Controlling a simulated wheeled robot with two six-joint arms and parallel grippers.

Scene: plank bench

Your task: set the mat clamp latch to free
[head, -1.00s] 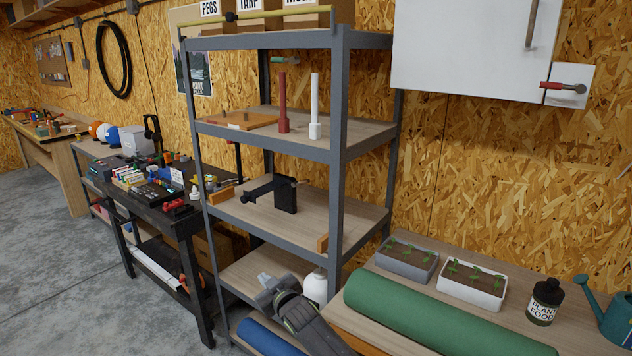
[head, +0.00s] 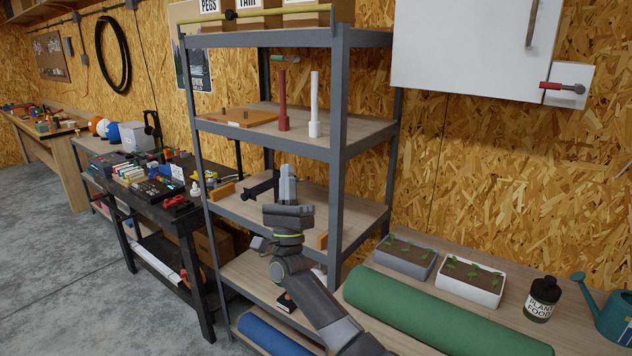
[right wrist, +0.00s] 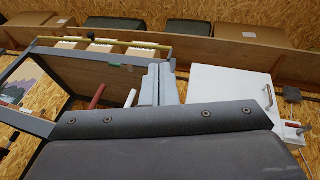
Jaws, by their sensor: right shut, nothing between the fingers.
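No part in view is marked as the mat clamp latch. A black bracket with a lever-like arm (head: 262,188) is on the middle shelf of the grey rack. My right gripper (head: 287,172) is upright in front of it, fingers shut and empty, hiding most of its upright block. I cannot tell whether they touch. The gripper also shows in the right wrist view (right wrist: 157,84). A red-handled lever (head: 562,87) is on a white plate beside the white cabinet; it lies about level. My left gripper is not in view.
The grey rack (head: 340,120) has a front post close to the right of my gripper. A red peg (head: 283,110) and a white peg (head: 314,110) stand on the shelf above. A rolled green mat (head: 440,315) lies on the bench at right.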

